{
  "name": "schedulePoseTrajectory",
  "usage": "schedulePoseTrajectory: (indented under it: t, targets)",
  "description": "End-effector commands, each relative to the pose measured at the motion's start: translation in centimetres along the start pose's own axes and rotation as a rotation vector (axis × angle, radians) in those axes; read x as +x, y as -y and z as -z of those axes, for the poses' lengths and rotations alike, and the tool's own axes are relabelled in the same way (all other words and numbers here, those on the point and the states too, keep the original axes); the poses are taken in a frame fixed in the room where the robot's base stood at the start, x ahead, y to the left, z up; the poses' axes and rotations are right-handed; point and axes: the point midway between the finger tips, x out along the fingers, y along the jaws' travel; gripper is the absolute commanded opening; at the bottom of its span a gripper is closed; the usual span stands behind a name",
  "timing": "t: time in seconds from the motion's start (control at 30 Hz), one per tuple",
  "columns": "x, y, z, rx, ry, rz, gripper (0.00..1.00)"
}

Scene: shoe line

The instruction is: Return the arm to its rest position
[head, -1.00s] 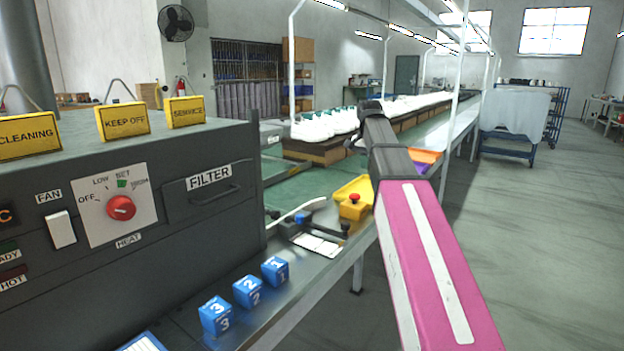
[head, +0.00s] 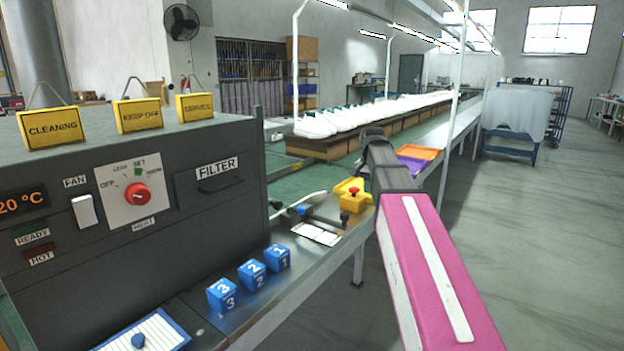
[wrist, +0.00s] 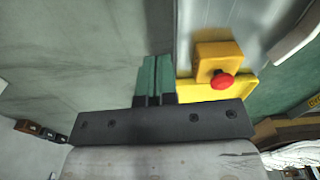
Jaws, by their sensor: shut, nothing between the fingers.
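My arm, with its pink link (head: 425,265) and dark grey forward part (head: 388,170), reaches forward from the lower right of the head view, over the edge of the bench. My gripper itself is hidden in the head view. In the wrist view my gripper (wrist: 156,62) shows two green fingers side by side, shut with nothing between them. The yellow box with a red button (wrist: 220,68) is to the right of the fingers in that view. I cannot tell the gap between them.
A dark machine with a red dial (head: 137,194) stands at the left. Blue numbered cubes (head: 252,273) and a clipboard (head: 145,333) lie in front of it. White shoes (head: 345,115) line the conveyor behind. The floor at right is open (head: 540,240).

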Motion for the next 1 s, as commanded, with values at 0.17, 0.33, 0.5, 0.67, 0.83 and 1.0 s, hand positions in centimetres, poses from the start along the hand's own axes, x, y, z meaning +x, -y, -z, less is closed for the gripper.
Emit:
schedulePoseTrajectory:
  t: [0.17, 0.33, 0.5, 0.67, 0.83, 1.0]
  targets:
    - [5.5, -0.9, -1.9, -0.063, 0.008, -0.004, 0.00]
    - [11.8, -2.1, -4.2, -0.145, 0.013, -0.005, 0.00]
    - [17.6, -3.6, -7.0, -0.229, 0.019, -0.006, 0.00]
    - [22.6, -5.1, -9.9, -0.306, 0.024, -0.007, 0.00]
    - [27.2, -7.0, -13.3, -0.390, 0.030, -0.007, 0.00]
    - [30.9, -8.7, -16.6, -0.463, 0.034, -0.006, 0.00]
